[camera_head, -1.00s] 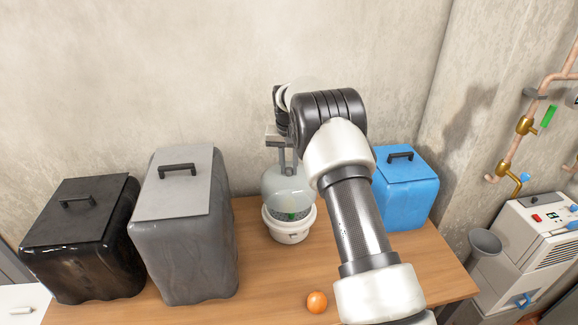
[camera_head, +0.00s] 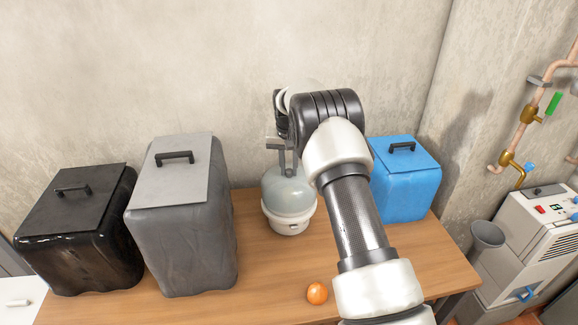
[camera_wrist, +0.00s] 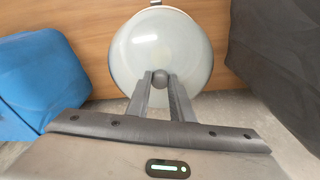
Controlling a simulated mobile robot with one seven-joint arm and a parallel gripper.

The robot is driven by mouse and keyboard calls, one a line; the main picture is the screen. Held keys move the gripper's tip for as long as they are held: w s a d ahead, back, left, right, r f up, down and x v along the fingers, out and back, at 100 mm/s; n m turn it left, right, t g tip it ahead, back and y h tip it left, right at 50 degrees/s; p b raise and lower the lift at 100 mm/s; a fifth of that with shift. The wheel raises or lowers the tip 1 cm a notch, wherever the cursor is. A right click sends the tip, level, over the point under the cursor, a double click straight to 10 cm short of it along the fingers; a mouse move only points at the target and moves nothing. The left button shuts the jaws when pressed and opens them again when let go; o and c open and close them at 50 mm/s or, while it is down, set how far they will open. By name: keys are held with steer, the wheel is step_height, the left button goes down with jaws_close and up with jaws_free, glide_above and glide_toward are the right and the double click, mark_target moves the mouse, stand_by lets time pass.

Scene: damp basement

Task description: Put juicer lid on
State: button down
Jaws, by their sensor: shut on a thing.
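The juicer lid (camera_head: 284,189) is a translucent grey-green dome, and it sits over the white juicer base (camera_head: 290,224) on the wooden table. In the head view the lid's lower edge meets the base's rim; whether it is fully seated I cannot tell. My gripper (camera_head: 283,172) is above the dome, pointing down, with its fingers at the knob on top. In the wrist view the lid (camera_wrist: 130,50) fills the upper middle, and my gripper (camera_wrist: 160,80) is shut on its round grey knob. The inside of the juicer is hidden by the dome.
An orange (camera_head: 317,293) lies on the table (camera_head: 262,290) near the front edge. A grey bin (camera_head: 180,235) and a black bin (camera_head: 80,240) stand left, a blue bin (camera_head: 404,190) right. The concrete wall is close behind the juicer.

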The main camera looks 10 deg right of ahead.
steer(key=shift+f+b, duration=0.65)
steer(key=shift+f, duration=0.75)
steer(key=shift+f, duration=0.25)
steer(key=c, duration=1.5)
jaws_free()
